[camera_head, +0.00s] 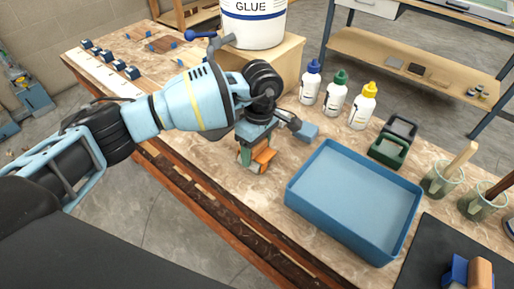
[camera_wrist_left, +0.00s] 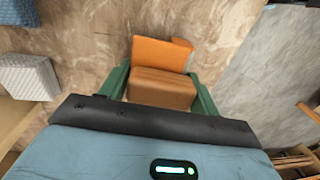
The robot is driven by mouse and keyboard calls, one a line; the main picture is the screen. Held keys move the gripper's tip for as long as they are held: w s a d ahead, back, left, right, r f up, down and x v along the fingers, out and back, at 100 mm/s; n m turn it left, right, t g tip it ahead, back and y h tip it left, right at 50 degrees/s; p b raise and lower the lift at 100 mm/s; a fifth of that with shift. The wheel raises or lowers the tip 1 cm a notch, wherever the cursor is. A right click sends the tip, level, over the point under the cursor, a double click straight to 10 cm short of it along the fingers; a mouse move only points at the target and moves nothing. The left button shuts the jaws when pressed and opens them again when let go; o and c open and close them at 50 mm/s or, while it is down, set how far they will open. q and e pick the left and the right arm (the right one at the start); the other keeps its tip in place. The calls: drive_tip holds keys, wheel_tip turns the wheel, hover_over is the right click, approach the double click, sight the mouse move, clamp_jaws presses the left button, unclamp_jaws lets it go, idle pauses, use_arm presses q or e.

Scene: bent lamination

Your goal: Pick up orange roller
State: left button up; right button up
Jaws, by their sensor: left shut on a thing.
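The orange roller (camera_head: 263,157) is at the table's near edge, left of the blue tray, under my left gripper (camera_head: 256,155). In the left wrist view the orange roller (camera_wrist_left: 160,55) shows an orange upper part and a browner block between the two green fingers of the left gripper (camera_wrist_left: 158,80). The left gripper is shut on it. In the head view the gripper hides part of it, and I cannot tell whether it touches the table. My right gripper is not in view.
An empty blue tray (camera_head: 352,200) stands to the right. A wooden box (camera_head: 285,62) carries a glue bucket (camera_head: 254,22). A dark mat (camera_head: 428,255) lies front right.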

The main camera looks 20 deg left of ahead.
use_arm(q)
drive_tip(key=shift+r, duration=0.1)
drive_tip(key=shift+r, duration=0.5)
wheel_tip(320, 180, up, 2)
drive_tip(key=shift+r, duration=0.1)
drive_tip(key=s+r, duration=0.1)
drive_tip(key=s, duration=1.5)
drive_tip(key=shift+a+r+b, duration=0.25)
drive_tip(key=shift+r+b, duration=0.1)
drive_tip(key=shift+b, duration=0.05)
